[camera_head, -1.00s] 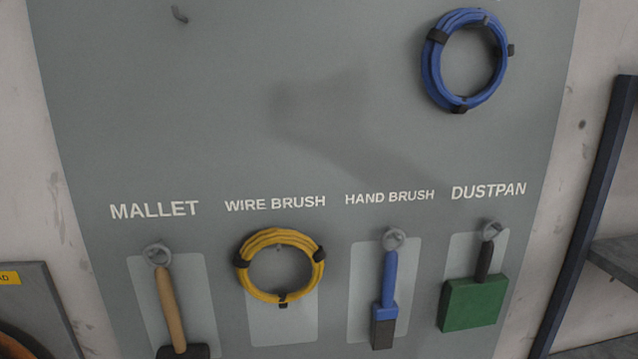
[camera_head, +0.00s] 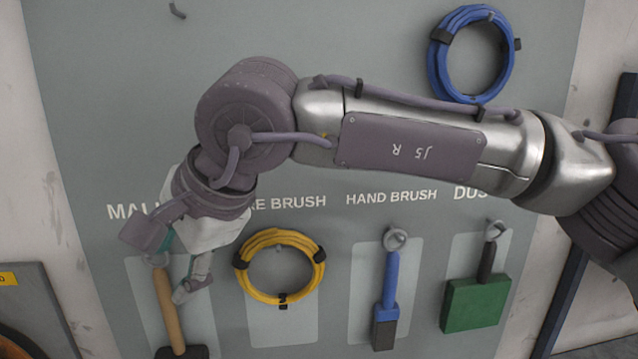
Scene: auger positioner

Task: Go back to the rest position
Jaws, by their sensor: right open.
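My right arm reaches in from the right edge across the middle of the head view. Its gripper (camera_head: 172,278) points down at the left, in front of the top of the mallet (camera_head: 170,312). The fingers are spread, and I see nothing held between them. The mallet hangs on its hook with its wooden handle up and dark head down. I cannot tell whether a finger touches it. My left gripper is not in view.
A grey tool board (camera_head: 110,70) fills the view. A yellow cable coil (camera_head: 245,277), a blue-handled hand brush (camera_head: 390,280) and a green dustpan (camera_head: 474,304) hang along the bottom. A blue cable coil (camera_head: 437,68) hangs at upper right. A dark shelf post (camera_head: 565,290) stands at right.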

